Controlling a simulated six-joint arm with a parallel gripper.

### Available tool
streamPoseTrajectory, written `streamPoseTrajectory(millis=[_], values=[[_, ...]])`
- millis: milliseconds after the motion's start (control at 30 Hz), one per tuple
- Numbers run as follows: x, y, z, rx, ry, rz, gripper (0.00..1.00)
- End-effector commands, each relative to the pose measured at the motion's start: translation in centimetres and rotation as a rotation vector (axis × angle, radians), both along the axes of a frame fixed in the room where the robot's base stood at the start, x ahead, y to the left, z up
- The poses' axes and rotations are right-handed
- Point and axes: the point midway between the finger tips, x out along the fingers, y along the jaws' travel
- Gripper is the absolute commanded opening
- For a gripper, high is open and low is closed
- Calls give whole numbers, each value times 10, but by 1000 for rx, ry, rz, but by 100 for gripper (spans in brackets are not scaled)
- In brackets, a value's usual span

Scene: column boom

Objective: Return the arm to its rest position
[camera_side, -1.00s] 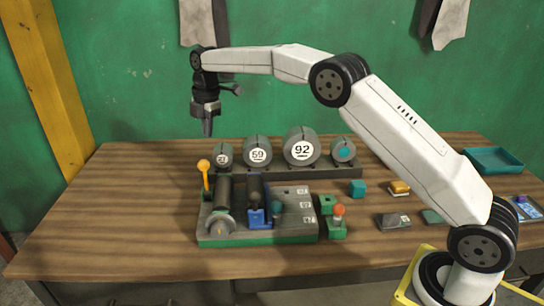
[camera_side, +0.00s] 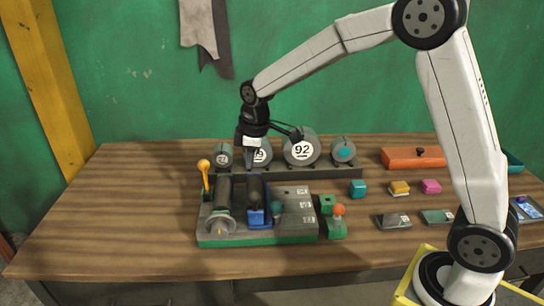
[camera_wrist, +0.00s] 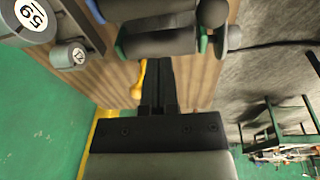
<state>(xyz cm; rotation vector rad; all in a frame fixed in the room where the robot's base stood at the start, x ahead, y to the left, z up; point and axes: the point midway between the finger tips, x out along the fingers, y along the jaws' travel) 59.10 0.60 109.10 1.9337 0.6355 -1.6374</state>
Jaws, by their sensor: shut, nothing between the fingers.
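My gripper (camera_side: 250,143) hangs over the back of the wooden table in the side view, in front of the row of numbered grey cylinders. It hides part of the cylinder marked 59 (camera_side: 262,153). Its fingers (camera_wrist: 158,82) show in the wrist view, together and with nothing between them. My arm is bent, with its elbow raised high at the upper right of the side view.
Below my gripper stands a green-based fixture (camera_side: 258,238) with dark rollers and a yellow-knobbed lever (camera_side: 204,166). The cylinder marked 92 (camera_side: 302,150) is close on the right. An orange box (camera_side: 413,158) and small coloured blocks lie farther right. The table's left side is clear.

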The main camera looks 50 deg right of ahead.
Motion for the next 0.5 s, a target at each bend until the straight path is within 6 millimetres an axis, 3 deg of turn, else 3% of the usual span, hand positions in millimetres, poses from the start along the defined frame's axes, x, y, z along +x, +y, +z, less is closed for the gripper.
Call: streamPoseTrajectory(millis=[500], values=[[-120, -4, -34, 67, -39, -443, 0]])
